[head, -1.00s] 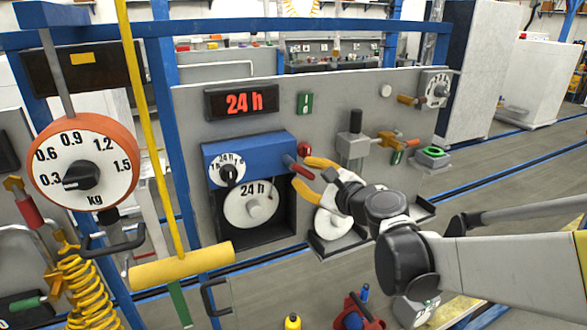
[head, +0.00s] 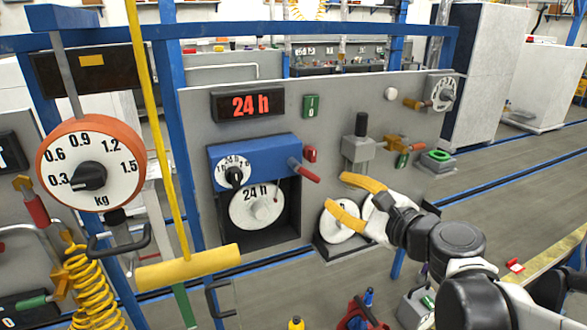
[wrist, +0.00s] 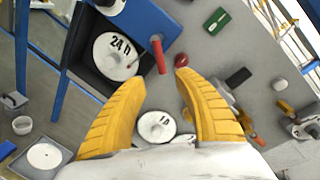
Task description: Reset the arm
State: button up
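My gripper (head: 337,191) has two yellow fingers and is in front of the grey panel (head: 380,95), right of the blue timer box (head: 255,150). In the wrist view the gripper (wrist: 160,85) is open, its fingers spread with nothing between them. A red-handled lever (head: 304,170) on the box is left of the fingers and apart from them; it also shows in the wrist view (wrist: 158,57). Beyond the fingers is a white disc (head: 340,222) in a low holder, partly hidden by my gripper.
A dial scale (head: 90,165) and a yellow T-handle (head: 190,268) stand at the left. A grey block with a black knob (head: 360,145) and an orange valve (head: 398,143) are on the panel's right. A yellow coil hose (head: 92,285) hangs at the lower left.

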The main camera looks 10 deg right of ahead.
jog(key=shift+s+d, duration=0.2)
jog(key=shift+s, duration=0.15)
jog(key=s+a+f+n+g+h+b, duration=0.1)
jog(key=s+a+f+n+g+b, duration=0.15)
jog(key=s+f+n, duration=0.35)
jog(key=s+a+f+n+g+b, duration=0.1)
jog(key=a+f+n+g+b, duration=0.1)
jog(key=f+n+b, duration=0.45)
jog(key=s+d+f+n+g+h+b, duration=0.2)
jog(key=s+d+f+n+h, duration=0.3)
jog(key=s+f+n, duration=0.4)
notch_tip(320, 180, down, 2)
jog(key=shift+s+d+f+g, duration=0.2)
jog(key=shift+s+d+g, duration=0.05)
jog(key=shift+d+g, duration=0.45)
